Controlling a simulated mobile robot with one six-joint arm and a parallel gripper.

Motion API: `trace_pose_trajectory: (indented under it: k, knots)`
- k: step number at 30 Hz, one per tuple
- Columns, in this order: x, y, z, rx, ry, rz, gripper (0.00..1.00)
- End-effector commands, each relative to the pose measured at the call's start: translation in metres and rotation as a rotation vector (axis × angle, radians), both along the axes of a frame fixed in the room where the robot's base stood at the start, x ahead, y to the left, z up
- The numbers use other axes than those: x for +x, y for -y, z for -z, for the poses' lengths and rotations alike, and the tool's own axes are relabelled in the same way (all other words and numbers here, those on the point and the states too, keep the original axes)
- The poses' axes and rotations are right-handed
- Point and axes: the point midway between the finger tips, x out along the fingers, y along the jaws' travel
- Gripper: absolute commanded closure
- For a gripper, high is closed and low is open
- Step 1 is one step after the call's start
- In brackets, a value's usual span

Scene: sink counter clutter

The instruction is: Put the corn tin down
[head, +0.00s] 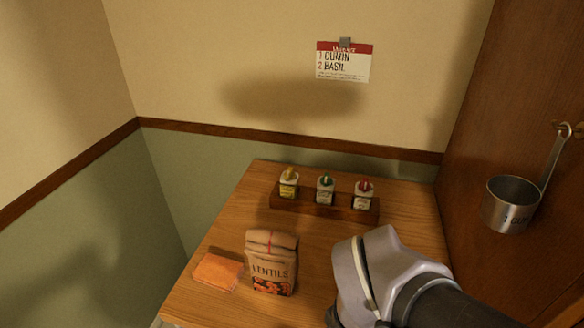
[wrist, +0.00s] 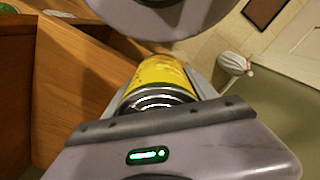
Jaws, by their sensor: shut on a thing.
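The corn tin (wrist: 158,82) shows in the wrist view as a yellow can with a shiny ringed metal end facing the camera. My gripper (wrist: 162,70) is shut on it, with grey jaw parts above and below the tin in the picture. Its label text cannot be read. In the head view my grey wrist covers the front right of the wooden counter (head: 215,265), and the tin and the jaws are hidden there. I cannot tell whether the tin touches a surface.
A lentils bag (head: 271,262) stands at the counter's front, beside an orange cloth-like square (head: 218,271). A wooden rack (head: 325,205) with three small bottles is at the back. A metal measuring cup (head: 510,205) hangs at right. The counter between rack and bag looks clear.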

Motion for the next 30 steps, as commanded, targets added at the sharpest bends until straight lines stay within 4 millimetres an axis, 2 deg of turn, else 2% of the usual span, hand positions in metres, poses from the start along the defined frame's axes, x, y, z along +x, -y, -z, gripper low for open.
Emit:
trace_pose_trajectory:
  k: [2, 4, 8, 15, 16, 18, 24, 27, 30]
  knots:
    - [0.001, 0.001, -0.003, -0.002, -0.004, -0.008, 1.00]
    - [0.013, 0.002, -0.007, -0.002, -0.009, -0.008, 1.00]
    - [0.052, 0.007, -0.004, -0.001, -0.009, -0.006, 1.00]
    - [0.073, 0.009, -0.006, -0.001, -0.009, -0.006, 1.00]
    - [0.077, 0.009, -0.003, 0.000, -0.008, -0.006, 1.00]
    - [0.102, 0.011, 0.011, 0.000, 0.001, -0.004, 1.00]
    - [0.147, 0.016, 0.016, 0.000, 0.001, -0.006, 1.00]
    - [0.155, 0.017, 0.019, 0.000, 0.000, -0.007, 1.00]
    - [0.156, 0.017, 0.035, 0.000, -0.001, -0.008, 1.00]
